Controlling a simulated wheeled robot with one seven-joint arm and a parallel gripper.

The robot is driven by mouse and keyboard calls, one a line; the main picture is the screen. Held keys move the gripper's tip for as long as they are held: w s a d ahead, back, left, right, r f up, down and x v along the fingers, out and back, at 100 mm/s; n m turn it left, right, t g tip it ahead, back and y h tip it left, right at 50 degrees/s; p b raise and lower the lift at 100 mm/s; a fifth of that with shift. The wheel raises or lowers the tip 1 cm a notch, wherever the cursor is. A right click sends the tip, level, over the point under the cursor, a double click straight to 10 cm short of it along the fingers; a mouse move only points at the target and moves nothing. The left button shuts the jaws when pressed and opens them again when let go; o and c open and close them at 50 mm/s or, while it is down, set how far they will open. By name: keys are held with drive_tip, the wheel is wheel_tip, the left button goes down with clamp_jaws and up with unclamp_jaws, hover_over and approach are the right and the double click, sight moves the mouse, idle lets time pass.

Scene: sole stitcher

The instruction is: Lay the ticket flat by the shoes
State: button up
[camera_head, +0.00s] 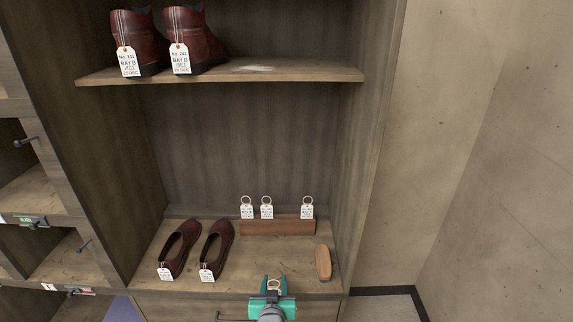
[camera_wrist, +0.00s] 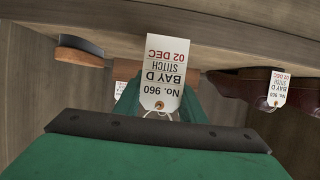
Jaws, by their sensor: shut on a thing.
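My gripper (camera_head: 274,284) is teal and sits at the front edge of the lower shelf, right of the shoes. It is shut on a white ticket (camera_wrist: 163,62) reading No. 960, BAY D, STITCH, 02 DEC. A pair of dark red low shoes, one on the left (camera_head: 174,262) and one on the right (camera_head: 210,256), stands on the shelf (camera_head: 150,281). Each has a white tag at its front end. One tagged shoe (camera_wrist: 247,88) shows at right in the wrist view.
A wooden block (camera_head: 277,228) holding three ringed tags stands at the shelf's back. A wooden brush (camera_head: 323,262) lies right of it. Bare shelf lies between shoes and brush. Tagged boots (camera_head: 138,35) stand on the upper shelf (camera_head: 300,71). Cubbies are at left.

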drive_tip(key=w+a+r, duration=0.1)
drive_tip(key=w+r, duration=0.6)
drive_tip(key=r, duration=0.2)
drive_tip(key=shift+w+a, duration=0.25)
drive_tip(key=shift+a, duration=0.15)
drive_tip(key=g, duration=1)
drive_tip(key=shift+a, duration=0.1)
idle(0.4)
